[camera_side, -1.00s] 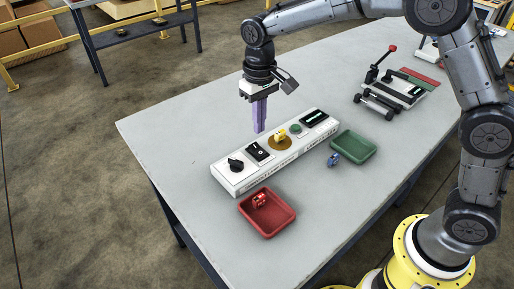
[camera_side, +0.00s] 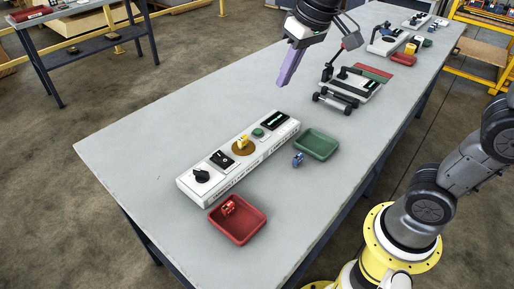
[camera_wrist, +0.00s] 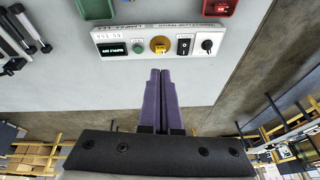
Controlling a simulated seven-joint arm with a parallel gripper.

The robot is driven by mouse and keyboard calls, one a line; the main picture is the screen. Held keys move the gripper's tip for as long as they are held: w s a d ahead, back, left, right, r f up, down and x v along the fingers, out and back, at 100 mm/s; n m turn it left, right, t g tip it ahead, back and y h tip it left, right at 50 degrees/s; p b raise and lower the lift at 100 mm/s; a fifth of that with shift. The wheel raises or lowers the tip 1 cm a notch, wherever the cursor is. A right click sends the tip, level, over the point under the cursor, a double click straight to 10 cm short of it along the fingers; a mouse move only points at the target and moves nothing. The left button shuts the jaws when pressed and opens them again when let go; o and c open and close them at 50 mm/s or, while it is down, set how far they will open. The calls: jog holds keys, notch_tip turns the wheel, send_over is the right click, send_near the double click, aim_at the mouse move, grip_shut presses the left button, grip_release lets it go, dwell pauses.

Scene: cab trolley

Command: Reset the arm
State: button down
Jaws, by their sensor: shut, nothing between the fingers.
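My gripper (camera_side: 281,84) is in the air above the far part of the table, up and to the right of the white control panel (camera_side: 209,186). Its purple fingers are together with nothing between them. In the wrist view the closed fingers (camera_wrist: 165,72) point toward the panel (camera_wrist: 122,35), which shows beyond their tips. The panel carries a black knob, a black switch, a yellow piece (camera_side: 242,142) on a round brown disc, a green button and a dark display.
A red tray (camera_side: 262,217) holds a small red piece (camera_side: 229,208). A green tray (camera_side: 332,145) stands beside a small blue piece (camera_side: 298,159). A fixture with black rollers (camera_side: 336,102) stands below and right of my gripper. The table's left part is clear.

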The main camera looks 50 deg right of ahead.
jog(key=s+d+f, duration=0.1)
jog(key=s+f, duration=0.1)
jog(key=s, duration=0.3)
jog(key=s+d+f+t, duration=0.1)
jog(key=s+f, duration=0.1)
jog(key=s, duration=0.4)
jog(key=s+d+f+n, duration=0.1)
jog(key=s+f, duration=0.1)
jog(key=s, duration=0.3)
jog(key=shift+s+d+f+t, duration=0.2)
jog(key=shift+s+f+t, duration=0.1)
jog(key=shift+f+t, duration=0.1)
